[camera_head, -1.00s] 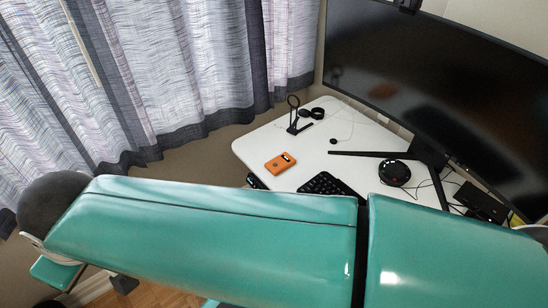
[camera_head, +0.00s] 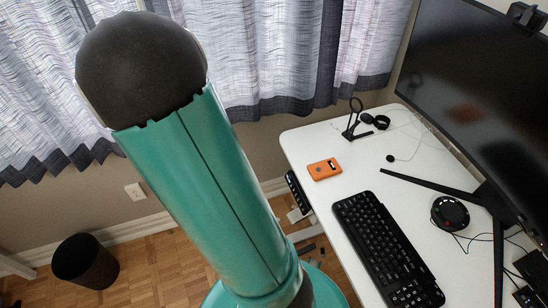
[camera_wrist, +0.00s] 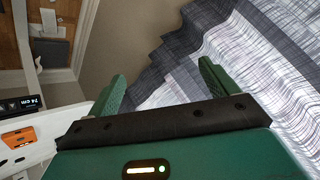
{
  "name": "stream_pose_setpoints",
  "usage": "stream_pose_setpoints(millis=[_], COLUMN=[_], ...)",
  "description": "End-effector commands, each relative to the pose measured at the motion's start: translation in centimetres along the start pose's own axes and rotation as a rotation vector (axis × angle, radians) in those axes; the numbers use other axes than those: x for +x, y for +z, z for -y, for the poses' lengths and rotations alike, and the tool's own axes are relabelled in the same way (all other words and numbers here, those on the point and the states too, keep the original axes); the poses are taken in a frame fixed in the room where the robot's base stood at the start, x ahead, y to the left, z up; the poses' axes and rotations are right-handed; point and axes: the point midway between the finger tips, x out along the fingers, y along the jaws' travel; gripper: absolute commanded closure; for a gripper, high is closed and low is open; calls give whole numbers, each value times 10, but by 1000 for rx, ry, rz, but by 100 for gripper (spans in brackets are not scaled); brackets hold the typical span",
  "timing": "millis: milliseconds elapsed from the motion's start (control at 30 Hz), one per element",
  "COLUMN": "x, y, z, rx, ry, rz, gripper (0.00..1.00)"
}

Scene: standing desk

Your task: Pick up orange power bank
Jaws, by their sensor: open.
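The orange power bank (camera_head: 324,169) lies flat on the white desk near its left edge, with a dark display strip at its right side. It also shows at the left edge of the wrist view (camera_wrist: 18,138). My gripper (camera_wrist: 165,85) shows in the wrist view with its two green fingers apart and nothing between them. It points toward the curtain and wall, with the power bank off to its left. In the head view my gripper is not seen; my teal arm link stands left of the desk.
The white desk (camera_head: 352,200) holds a black keyboard (camera_head: 385,250), a round black device (camera_head: 450,212), a small black stand (camera_head: 353,122) and a monitor (camera_head: 480,100). Curtains (camera_head: 275,50) hang behind. A desk control panel (camera_head: 297,190) sits at the left edge. A black bin (camera_head: 85,262) stands on the floor.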

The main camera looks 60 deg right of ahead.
Motion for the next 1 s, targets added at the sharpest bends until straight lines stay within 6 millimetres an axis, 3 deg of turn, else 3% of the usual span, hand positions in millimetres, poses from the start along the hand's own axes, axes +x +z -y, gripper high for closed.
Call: stream_pose_setpoints(millis=[33, 100, 200, 333, 400, 500, 600, 700, 1000], x=[22, 44, 63, 69, 63, 49, 37, 30, 38], y=[-5, -16, -28, -40, -44, -46, -47, -49, -77], z=[-28, -67, -127, -208, -247, -289, -314, -326, -366], rx=[39, 89, 140, 169, 166, 150, 132, 122, 122], ry=[89, 207, 384, 626, 750, 899, 997, 1045, 1057], rz=[-63, -161, -310, -510, -614, -739, -822, -865, -875], gripper=[14, 14, 14, 14, 14, 14, 14, 14, 14])
